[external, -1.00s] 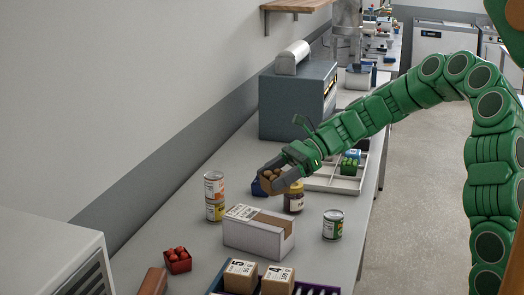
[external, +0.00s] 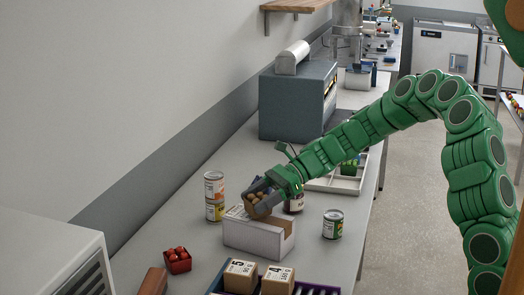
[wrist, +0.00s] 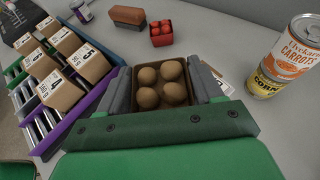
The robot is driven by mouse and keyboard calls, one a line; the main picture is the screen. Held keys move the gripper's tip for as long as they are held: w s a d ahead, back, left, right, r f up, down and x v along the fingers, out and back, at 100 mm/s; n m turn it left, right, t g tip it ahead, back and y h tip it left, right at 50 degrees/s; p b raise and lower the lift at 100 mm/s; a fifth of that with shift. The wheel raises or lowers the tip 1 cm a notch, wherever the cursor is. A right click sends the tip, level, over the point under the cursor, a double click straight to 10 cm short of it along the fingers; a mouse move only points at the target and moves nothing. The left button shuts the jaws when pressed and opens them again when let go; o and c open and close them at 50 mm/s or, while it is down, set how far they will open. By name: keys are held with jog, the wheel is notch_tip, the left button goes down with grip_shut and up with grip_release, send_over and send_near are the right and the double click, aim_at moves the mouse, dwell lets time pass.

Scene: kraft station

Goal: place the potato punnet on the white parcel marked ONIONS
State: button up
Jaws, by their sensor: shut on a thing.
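The potato punnet (wrist: 159,85) is a small brown container with several round brown potatoes. My gripper (external: 257,197) is shut on it, with a jaw on either side in the wrist view. The punnet (external: 258,204) looks level and is over the left part of the white parcel (external: 252,236) in the external view. I cannot tell whether it touches the parcel's top. The parcel's label is mostly hidden behind the punnet and gripper, so the word on it cannot be read.
Stacked cans (external: 214,197) stand close to the parcel's left, and another can (external: 333,224) to its right. A jar (external: 294,203) stands behind it. A red punnet (external: 178,260) is at the front left. Small brown boxes (external: 240,276) sit in a crate in front.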

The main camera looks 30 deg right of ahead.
jog(key=shift+f, duration=0.5)
jog(key=shift+f, duration=0.15)
jog(key=o, duration=1.1)
jog(key=shift+d+r, duration=0.15)
jog(key=shift+r, duration=0.05)
jog(key=v, duration=1.1)
jog(key=shift+d+r, duration=0.2)
jog(key=shift+d, duration=0.1)
